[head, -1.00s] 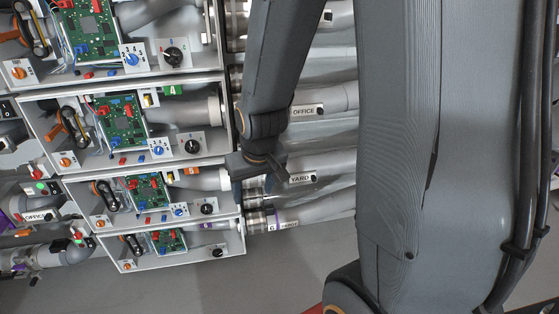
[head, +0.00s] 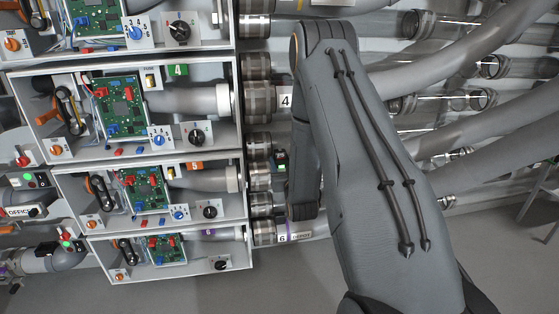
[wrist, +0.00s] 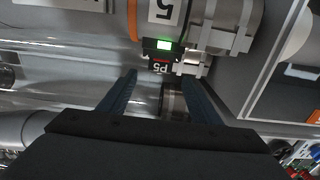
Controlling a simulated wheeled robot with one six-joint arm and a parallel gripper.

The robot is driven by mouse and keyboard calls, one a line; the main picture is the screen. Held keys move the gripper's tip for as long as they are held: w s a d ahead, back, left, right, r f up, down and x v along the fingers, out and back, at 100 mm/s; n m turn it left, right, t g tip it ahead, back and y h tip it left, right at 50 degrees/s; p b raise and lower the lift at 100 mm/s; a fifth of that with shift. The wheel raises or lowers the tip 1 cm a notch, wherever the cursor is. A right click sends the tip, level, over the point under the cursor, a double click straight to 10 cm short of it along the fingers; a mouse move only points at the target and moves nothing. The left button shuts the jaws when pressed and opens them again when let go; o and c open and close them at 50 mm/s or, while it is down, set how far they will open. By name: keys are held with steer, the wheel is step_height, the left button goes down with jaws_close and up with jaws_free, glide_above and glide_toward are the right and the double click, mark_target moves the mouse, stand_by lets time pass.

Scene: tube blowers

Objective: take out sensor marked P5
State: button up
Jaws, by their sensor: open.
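The sensor marked P5 (wrist: 160,66) is a small dark block with a lit green light and a red stripe, in the upper middle of the wrist view. It sits at the tube marked 5 (wrist: 163,12), beside a grey clamp. My gripper (wrist: 158,78) is open, its two fingers on either side below the sensor, with nothing held between them. Whether a finger touches the sensor I cannot tell. In the head view a small dark block with a green light (head: 281,160) shows just left of my arm; my fingers there are hidden or unclear.
Open blower boxes with circuit boards and knobs stack at the left, including the box with the orange 5 tag (head: 194,165). Clear couplings (head: 262,177) line their right edge. Grey pipes (head: 450,65) crowd the upper right. Open floor (head: 300,275) lies below.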

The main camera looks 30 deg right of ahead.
mark_target(281, 153)
steer(key=shift+x, duration=3.55)
steer(key=c, duration=1.1)
steer(key=shift+c, duration=0.2)
steer(key=shift+r, duration=0.1)
